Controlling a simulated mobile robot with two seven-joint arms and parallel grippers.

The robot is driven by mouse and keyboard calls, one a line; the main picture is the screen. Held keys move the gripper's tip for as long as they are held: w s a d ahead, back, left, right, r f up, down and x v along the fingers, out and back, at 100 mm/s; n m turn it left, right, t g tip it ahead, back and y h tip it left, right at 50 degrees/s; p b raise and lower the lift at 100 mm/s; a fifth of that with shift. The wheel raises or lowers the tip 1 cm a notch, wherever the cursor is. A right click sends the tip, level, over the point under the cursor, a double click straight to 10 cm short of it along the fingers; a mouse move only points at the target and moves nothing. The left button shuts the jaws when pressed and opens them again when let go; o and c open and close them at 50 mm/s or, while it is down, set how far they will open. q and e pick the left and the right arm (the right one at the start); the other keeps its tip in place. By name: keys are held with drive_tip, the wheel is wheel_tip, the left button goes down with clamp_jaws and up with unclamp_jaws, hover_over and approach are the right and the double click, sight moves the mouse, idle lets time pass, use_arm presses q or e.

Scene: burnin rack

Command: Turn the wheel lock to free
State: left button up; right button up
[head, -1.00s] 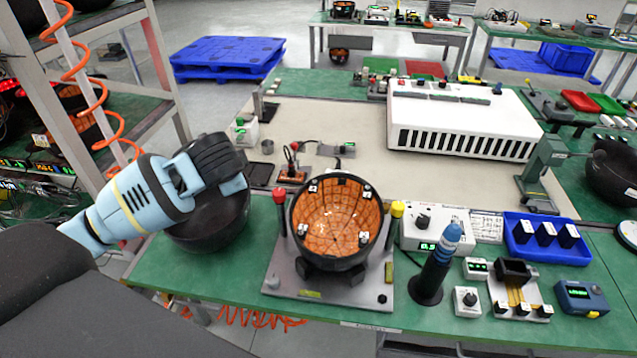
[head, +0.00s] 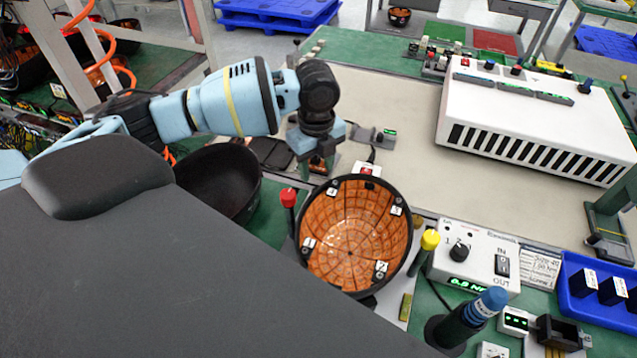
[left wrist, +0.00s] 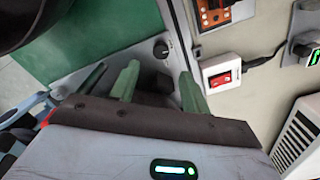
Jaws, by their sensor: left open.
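No part is clearly marked as the wheel lock. A small black round knob (left wrist: 161,50) on a grey surface shows just beyond my left fingertips in the left wrist view; its setting cannot be read. My left gripper (left wrist: 158,82) is open, its two green fingers apart, with a dark block between them lower down. In the head view my left gripper (head: 318,158) points down behind the orange-lined black bowl (head: 350,235). What lies under it is partly hidden there. My right gripper does not show.
A red-capped post (head: 288,198) and a yellow-capped post (head: 430,240) flank the orange-lined bowl. A red switch (left wrist: 221,77) sits close to my left fingers. A black bowl (head: 215,185) stands left, a white slotted case (head: 540,120) right. The cream mat (head: 400,95) is partly clear.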

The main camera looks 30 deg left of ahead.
use_arm(q)
wheel_tip(320, 180, down, 8)
drive_tip(key=shift+w+r, duration=0.1)
drive_tip(key=shift+r, duration=0.1)
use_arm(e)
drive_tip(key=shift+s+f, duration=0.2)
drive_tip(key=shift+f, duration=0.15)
use_arm(q)
drive_tip(key=c, duration=1)
drive_tip(key=shift+r+n+p, duration=0.25)
drive_tip(key=shift+n+p, duration=0.25)
drive_tip(key=shift+n, duration=0.1)
drive_tip(key=shift+f+n, duration=0.2)
drive_tip(key=shift+n, duration=0.1)
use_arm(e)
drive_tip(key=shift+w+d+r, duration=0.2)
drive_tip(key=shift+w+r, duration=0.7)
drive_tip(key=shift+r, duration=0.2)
